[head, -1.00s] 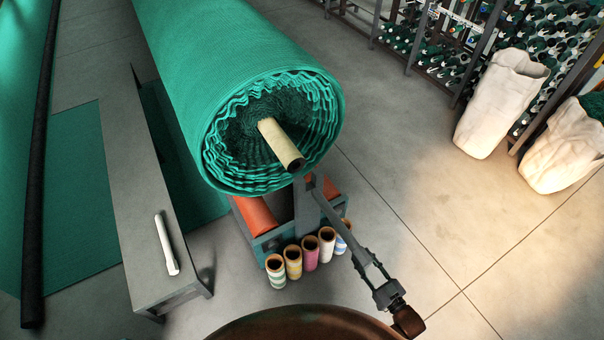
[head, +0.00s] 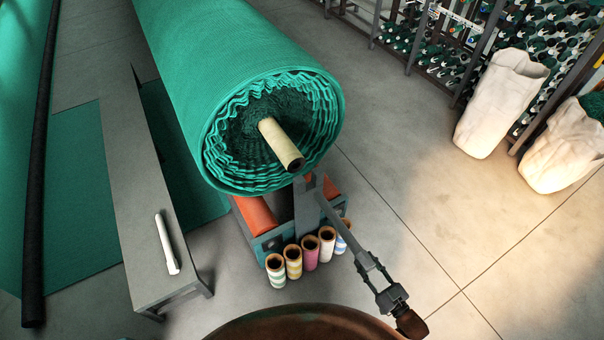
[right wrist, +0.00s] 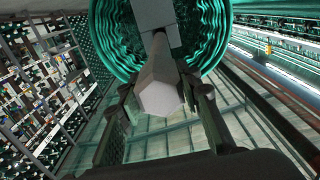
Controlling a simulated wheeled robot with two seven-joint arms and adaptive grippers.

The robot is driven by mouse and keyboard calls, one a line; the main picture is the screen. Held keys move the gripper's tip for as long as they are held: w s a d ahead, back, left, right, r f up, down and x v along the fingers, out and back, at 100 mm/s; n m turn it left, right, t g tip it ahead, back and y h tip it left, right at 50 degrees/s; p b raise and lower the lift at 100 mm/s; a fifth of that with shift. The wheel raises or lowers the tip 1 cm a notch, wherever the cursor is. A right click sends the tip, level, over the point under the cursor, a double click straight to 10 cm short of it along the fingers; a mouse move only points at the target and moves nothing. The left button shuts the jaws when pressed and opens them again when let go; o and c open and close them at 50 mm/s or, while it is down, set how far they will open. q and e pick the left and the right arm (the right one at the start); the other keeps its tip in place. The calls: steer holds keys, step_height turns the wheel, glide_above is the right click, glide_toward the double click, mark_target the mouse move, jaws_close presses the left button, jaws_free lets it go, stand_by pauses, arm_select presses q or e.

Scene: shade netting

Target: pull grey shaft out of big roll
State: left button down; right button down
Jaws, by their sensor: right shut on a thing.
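The big green netting roll (head: 240,110) lies with its ruffled end toward me, and a beige core tube (head: 280,145) sticks out of it. The grey shaft (head: 340,222) slopes from beside the grey upright post under the tube's end to my right gripper (head: 370,264). The right gripper is shut on the shaft's near end. In the right wrist view the shaft (right wrist: 160,85) lies between the two fingers, pointing at the roll (right wrist: 105,40). The shaft's far end is hidden behind a grey block; I cannot tell whether it is in the tube. My left gripper is out of view.
A stand with orange rollers (head: 256,216) is under the roll, with several small coloured tubes (head: 310,253) before it. A grey bench (head: 140,200) with a white object (head: 166,243) is at left. White sacks (head: 500,100) stand at right. The floor (head: 420,190) between is clear.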

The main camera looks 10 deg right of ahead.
mark_target(371, 269)
steer(key=shift+r, duration=0.25)
steer(key=shift+p+v, duration=0.4)
steer(key=shift+v, duration=1.5)
